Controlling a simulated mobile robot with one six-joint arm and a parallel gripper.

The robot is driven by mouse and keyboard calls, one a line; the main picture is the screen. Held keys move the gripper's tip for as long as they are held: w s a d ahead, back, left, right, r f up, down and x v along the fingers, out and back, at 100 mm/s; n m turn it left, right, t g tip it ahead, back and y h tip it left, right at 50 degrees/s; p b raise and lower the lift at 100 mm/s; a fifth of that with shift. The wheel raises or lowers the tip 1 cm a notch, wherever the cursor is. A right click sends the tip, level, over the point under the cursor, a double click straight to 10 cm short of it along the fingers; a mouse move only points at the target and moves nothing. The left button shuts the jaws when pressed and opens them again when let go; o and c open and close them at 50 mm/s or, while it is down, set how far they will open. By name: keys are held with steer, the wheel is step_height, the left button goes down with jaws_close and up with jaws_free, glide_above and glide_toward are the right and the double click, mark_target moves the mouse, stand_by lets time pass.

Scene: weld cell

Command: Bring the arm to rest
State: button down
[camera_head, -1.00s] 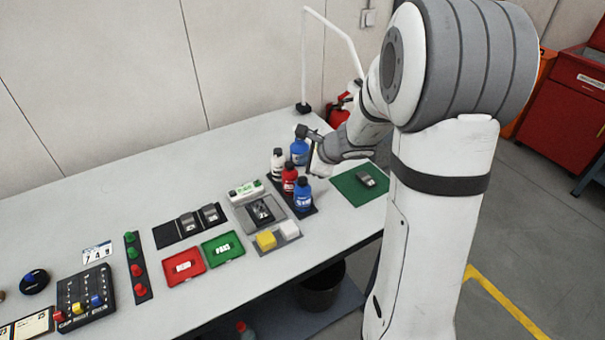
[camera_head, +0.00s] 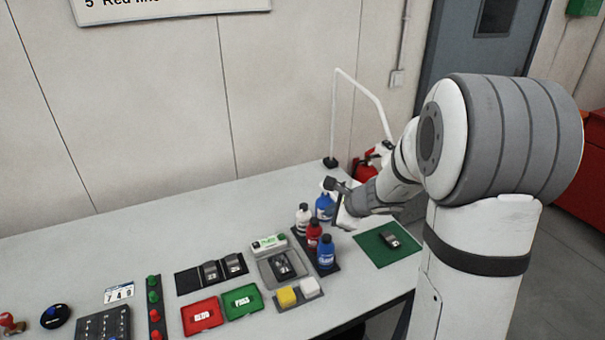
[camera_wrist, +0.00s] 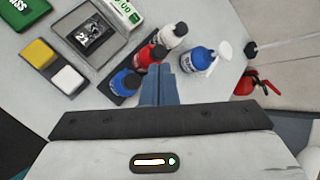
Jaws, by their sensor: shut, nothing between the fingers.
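My gripper (camera_head: 339,222) is at the far right part of the table, beside the bottles and left of the green mat. In the wrist view its fingers (camera_wrist: 160,78) are together with nothing between them. They point toward a white bottle (camera_head: 303,217), a red bottle (camera_head: 313,236) and a blue bottle (camera_head: 326,253) on a dark strip. A blue spray bottle (camera_head: 325,207) stands just behind; in the wrist view it is right of the fingers (camera_wrist: 197,60). Any gap between fingertips and bottles is hard to tell. My arm is bent above the table.
A green mat (camera_head: 372,250) with a small grey part (camera_head: 391,241) lies right of the bottles. A grey fixture (camera_head: 272,271), a red tray (camera_head: 203,327) and a green tray (camera_head: 240,317) lie left. A white bent post (camera_head: 334,115) stands at the back edge. A red extinguisher (camera_head: 366,163) is behind.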

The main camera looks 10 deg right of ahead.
steer(key=s+a+r+n+g, duration=0.1)
steer(key=s+a+r+n, duration=0.2)
steer(key=s+n, duration=0.25)
steer(key=s+a+r+n+g, duration=0.2)
steer(key=s+a+r+n, duration=0.15)
steer(key=s, duration=0.25)
steer(key=s+d+n+h, duration=0.2)
steer(key=s+d+n, duration=0.1)
steer(key=s+n, duration=0.3)
steer(key=s+d+r+n+g+h, duration=0.1)
steer(key=s+d+n+h, duration=0.1)
steer(key=s+n, duration=0.4)
steer(key=s+d, duration=0.1)
steer(key=s, duration=0.3)
steer(key=shift+s+r+g+h+b, duration=0.2)
steer(key=shift+s+g+h+b, duration=0.1)
steer(key=shift+b, duration=0.05)
